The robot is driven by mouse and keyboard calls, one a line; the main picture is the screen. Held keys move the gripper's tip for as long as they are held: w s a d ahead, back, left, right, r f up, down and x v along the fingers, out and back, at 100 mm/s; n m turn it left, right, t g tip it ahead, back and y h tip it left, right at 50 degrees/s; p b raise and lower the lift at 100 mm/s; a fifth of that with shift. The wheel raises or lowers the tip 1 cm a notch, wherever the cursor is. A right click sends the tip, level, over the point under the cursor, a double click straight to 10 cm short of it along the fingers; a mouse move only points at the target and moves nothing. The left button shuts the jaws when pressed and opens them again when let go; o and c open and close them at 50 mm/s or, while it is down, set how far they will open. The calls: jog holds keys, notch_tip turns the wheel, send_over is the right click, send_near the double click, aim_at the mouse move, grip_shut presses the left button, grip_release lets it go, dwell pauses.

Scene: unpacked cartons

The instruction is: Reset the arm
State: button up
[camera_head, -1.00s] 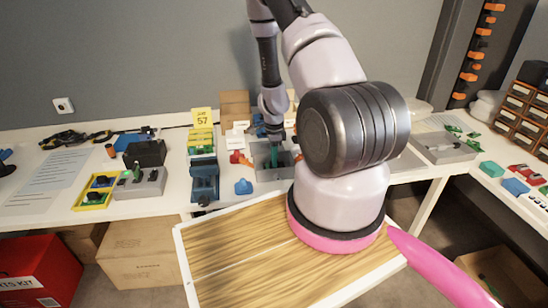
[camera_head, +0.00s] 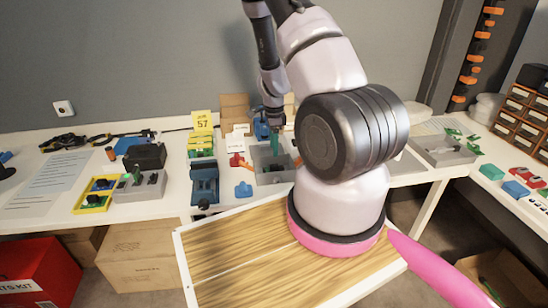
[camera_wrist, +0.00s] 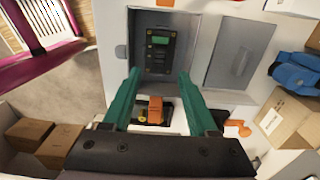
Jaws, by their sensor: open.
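My arm reaches over the white table (camera_head: 60,215) in the head view. My gripper (camera_head: 276,145) has green fingers and hangs above the grey bin (camera_head: 268,176) at the table's middle. In the wrist view, my gripper (camera_wrist: 157,82) is open, with its two green fingers apart. Between them, farther down, shows an orange piece (camera_wrist: 155,108) on a dark part; I see no contact with the fingers. The grey bin (camera_wrist: 143,28) also shows there, with a dark and green part (camera_wrist: 161,45) in it.
A blue holder (camera_head: 204,182) and a small blue part (camera_head: 243,189) stand left of the bin. A yellow tray (camera_head: 80,208) and a grey block (camera_head: 140,186) stand farther left. Cardboard boxes (camera_head: 234,105) stand behind. A grey tray (camera_head: 440,160) lies to the right.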

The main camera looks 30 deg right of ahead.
jog(key=shift+r, duration=1.6)
jog(key=s+a+r+n+t+y, duration=0.15)
jog(key=a+r+n, duration=0.25)
jog(key=r, duration=0.8)
jog(key=s+a+r+n+t+y, duration=0.1)
jog(key=a+r+n+t, duration=0.3)
jog(key=r, duration=0.8)
jog(key=s+a+r+n+t, duration=0.1)
jog(key=s+r+n, duration=0.3)
jog(key=s+r, duration=0.4)
jog(key=s+a+r+n, duration=0.4)
jog(key=s+r+n, duration=0.1)
jog(key=s+r, duration=0.3)
jog(key=shift+s+a+r+t, duration=0.15)
jog(key=shift+s+r+t, duration=0.15)
jog(key=shift+s, duration=0.3)
